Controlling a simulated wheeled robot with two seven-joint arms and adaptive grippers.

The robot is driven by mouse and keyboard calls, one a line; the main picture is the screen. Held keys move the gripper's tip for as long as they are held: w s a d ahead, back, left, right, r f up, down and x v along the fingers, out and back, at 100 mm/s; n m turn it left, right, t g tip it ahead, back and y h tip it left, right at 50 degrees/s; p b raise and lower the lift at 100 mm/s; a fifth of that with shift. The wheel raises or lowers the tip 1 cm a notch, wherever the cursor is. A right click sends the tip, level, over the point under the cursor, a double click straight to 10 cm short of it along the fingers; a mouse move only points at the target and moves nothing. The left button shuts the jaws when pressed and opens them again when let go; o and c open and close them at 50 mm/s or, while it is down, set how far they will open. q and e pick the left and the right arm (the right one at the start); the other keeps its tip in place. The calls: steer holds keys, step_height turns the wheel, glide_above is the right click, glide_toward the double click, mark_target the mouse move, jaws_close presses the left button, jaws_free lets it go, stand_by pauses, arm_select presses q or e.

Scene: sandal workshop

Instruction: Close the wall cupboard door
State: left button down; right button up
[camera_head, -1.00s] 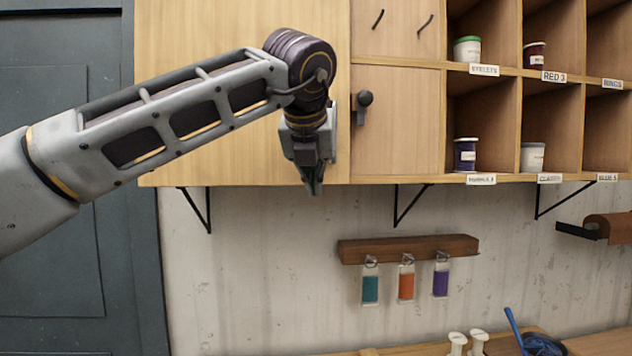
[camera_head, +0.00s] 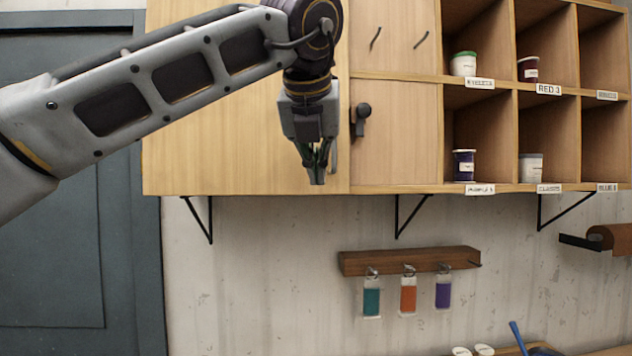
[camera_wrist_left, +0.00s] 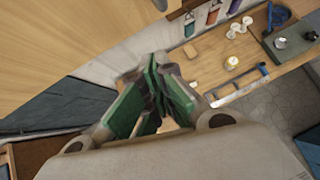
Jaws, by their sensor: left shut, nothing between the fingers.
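The wall cupboard door (camera_head: 240,140) is a large plain wooden panel at the upper left of the head view, seen nearly face-on. How far it stands from the cupboard front, I cannot tell. A thin, pale upright handle (camera_head: 334,156) shows near its right edge, partly hidden by my left gripper. My left gripper (camera_head: 318,178) is shut and empty, pointing down in front of the door's lower right part. Whether it touches the door is not clear. Its green-padded fingers show in the left wrist view (camera_wrist_left: 152,95), below a wooden panel. My right gripper is not in view.
Right of the door, a wooden section (camera_head: 395,140) has two hooks and a black knob-like fitting (camera_head: 361,118). Open cubbies (camera_head: 480,120) hold several tubs. Below hangs a hook rail (camera_head: 410,260) with coloured tags. A workbench (camera_wrist_left: 205,65) lies underneath.

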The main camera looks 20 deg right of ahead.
arm_select(q)
steer(key=shift+d+v, duration=0.1)
steer(key=shift+v, duration=0.8)
steer(key=shift+d+v, duration=0.15)
steer(key=shift+v, duration=0.8)
steer(key=shift+s, duration=0.1)
